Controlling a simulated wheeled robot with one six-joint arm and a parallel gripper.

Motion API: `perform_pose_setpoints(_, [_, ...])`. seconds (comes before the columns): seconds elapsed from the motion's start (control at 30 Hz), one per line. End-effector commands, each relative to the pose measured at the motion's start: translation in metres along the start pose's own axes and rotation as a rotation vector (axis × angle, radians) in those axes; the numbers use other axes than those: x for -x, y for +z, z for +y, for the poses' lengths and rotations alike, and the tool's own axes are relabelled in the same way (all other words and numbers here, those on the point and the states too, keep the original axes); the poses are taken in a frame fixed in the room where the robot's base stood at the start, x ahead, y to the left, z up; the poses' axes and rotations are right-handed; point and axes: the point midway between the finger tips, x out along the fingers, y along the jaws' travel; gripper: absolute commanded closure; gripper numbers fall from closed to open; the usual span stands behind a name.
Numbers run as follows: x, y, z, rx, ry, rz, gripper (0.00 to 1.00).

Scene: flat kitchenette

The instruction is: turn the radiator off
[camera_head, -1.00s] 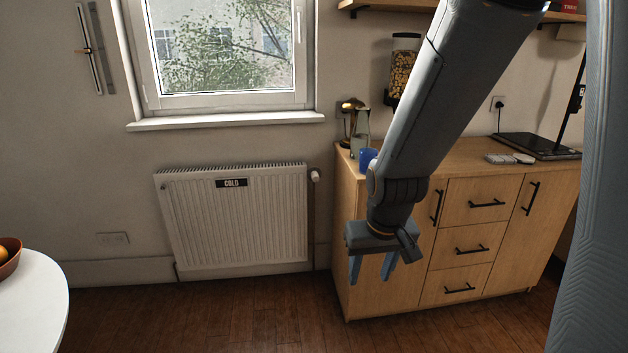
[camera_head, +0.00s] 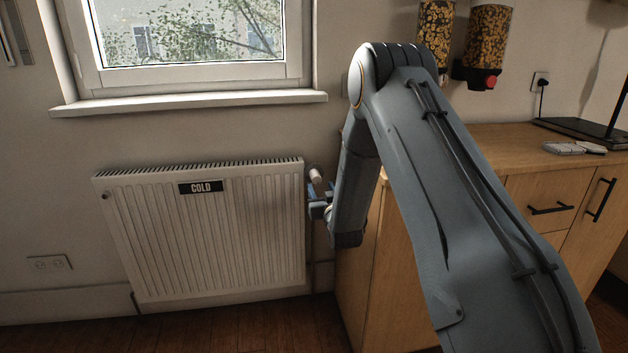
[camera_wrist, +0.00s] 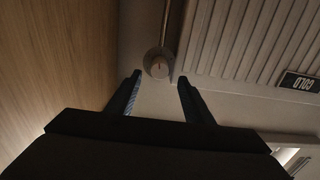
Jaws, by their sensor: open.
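The white radiator (camera_head: 210,235) hangs on the wall below the window, with a black label reading COLD (camera_head: 201,187) near its top. Its valve knob (camera_head: 317,178) is at the upper right side, by the cabinet. My gripper (camera_head: 316,198) is at the knob, partly hidden by my arm in the head view. In the wrist view the knob (camera_wrist: 159,68) lies ahead of and between the two open fingers (camera_wrist: 158,95), slightly beyond their tips. The gripper holds nothing. The label also shows upside down in the wrist view (camera_wrist: 300,83).
A wooden cabinet (camera_head: 355,290) stands close to the right of the knob, and its side fills the left of the wrist view (camera_wrist: 50,70). The window sill (camera_head: 190,102) juts out above the radiator. Food dispensers (camera_head: 487,40) hang above the counter.

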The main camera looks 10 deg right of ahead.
Motion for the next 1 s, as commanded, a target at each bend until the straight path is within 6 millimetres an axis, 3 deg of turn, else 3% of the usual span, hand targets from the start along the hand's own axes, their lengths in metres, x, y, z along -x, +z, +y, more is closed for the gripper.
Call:
perform_pose_setpoints(0.17, [-0.013,-0.001,0.004,0.000,0.004,0.021,0.53])
perform_pose_setpoints(0.6, [-0.072,-0.001,0.008,0.000,0.008,0.017,0.53])
perform_pose_setpoints(1.0, [-0.079,-0.002,0.006,0.000,0.006,0.016,0.55])
